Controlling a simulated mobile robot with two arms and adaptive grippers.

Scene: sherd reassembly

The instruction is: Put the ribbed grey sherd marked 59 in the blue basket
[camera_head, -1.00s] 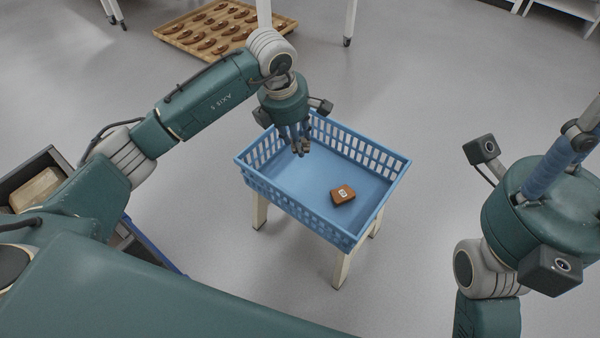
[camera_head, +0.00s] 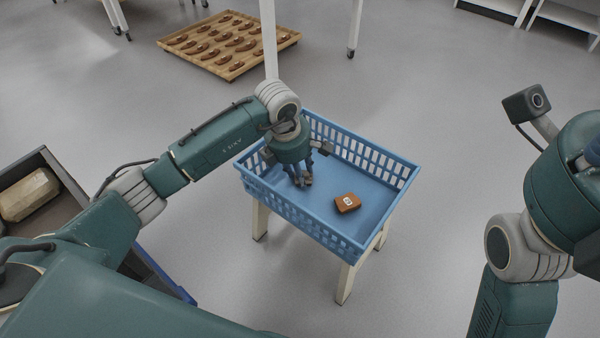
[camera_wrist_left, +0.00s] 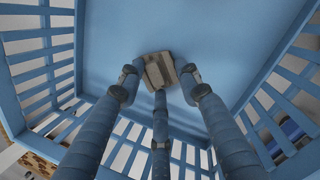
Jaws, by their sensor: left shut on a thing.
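The ribbed grey sherd (camera_wrist_left: 158,68) is between the fingertips of my left gripper (camera_wrist_left: 160,82) in the left wrist view, over the basket's blue floor. No number can be read on it. In the head view my left gripper (camera_head: 305,181) reaches down inside the blue basket (camera_head: 335,235), near its left end, shut on the sherd. Whether the sherd touches the floor cannot be told. My right gripper (camera_head: 594,152) is only partly in view at the right edge, and its fingertips are cut off.
An orange-brown sherd with a white label (camera_head: 347,203) lies on the basket floor, right of my left gripper. The basket stands on a pale-legged stand (camera_head: 345,283). A wooden tray of brown pieces (camera_head: 232,68) lies behind. A dark bin with a tan block (camera_head: 30,193) is at left.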

